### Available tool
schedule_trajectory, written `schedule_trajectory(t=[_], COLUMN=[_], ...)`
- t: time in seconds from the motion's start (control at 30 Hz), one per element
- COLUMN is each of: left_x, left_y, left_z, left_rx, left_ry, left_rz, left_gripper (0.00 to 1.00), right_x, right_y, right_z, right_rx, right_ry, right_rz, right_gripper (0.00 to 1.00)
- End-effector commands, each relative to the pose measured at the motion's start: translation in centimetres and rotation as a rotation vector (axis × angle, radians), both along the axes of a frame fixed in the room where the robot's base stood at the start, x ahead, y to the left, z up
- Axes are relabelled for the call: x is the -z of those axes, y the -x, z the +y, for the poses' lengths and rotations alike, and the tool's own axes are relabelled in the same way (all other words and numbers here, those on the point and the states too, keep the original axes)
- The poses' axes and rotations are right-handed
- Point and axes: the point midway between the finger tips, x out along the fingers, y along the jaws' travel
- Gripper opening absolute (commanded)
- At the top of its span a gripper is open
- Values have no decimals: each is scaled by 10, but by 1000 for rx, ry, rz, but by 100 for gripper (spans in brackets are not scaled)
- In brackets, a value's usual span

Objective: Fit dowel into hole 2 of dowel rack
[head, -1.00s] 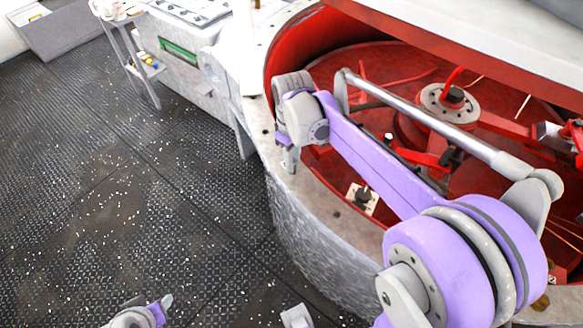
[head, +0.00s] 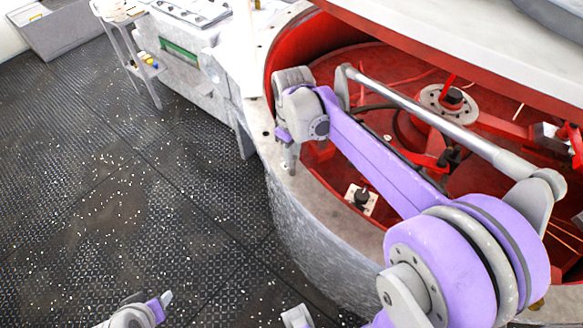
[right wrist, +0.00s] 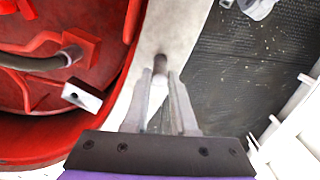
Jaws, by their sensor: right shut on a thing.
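My right gripper (head: 290,162) hangs over the pale rim of a round red-lined pan in the head view. In the right wrist view my right gripper (right wrist: 161,80) is shut on a short brownish-grey cylinder, seemingly the dowel (right wrist: 160,64), whose end shows at the fingertips. I cannot make out the dowel in the head view. I cannot identify a dowel rack or a numbered hole with certainty. A grey and purple arm end, seemingly my left gripper (head: 160,304), shows at the bottom left of the head view, too cut off to judge its jaws.
The red pan (head: 345,62) holds rods and fittings, including a pale plate with a dark post (head: 362,198). A pale block with a dark spot (right wrist: 82,97) lies left of the gripper in the wrist view. A grey machine (head: 190,60) stands behind. The dark floor (head: 130,180) is open.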

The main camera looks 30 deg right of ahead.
Motion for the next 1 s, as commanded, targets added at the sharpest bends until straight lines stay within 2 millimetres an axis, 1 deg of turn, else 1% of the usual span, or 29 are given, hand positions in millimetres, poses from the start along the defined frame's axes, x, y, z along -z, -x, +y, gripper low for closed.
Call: schedule_trajectory(t=[0.03, 0.8, 1.0], left_x=[-3, -23, -25], left_y=[-1, -5, -6], left_z=[0, 0, 0], left_rx=[0, 0, 0], left_ry=[0, 0, 0], left_rz=[-1, -10, -11], left_gripper=[50, 50, 50], right_x=[-3, -30, -33], right_y=[0, 0, 0], right_z=[0, 0, 0], right_rx=[0, 0, 0], right_ry=[0, 0, 0], right_rz=[0, 0, 0], right_gripper=[0, 0, 0])
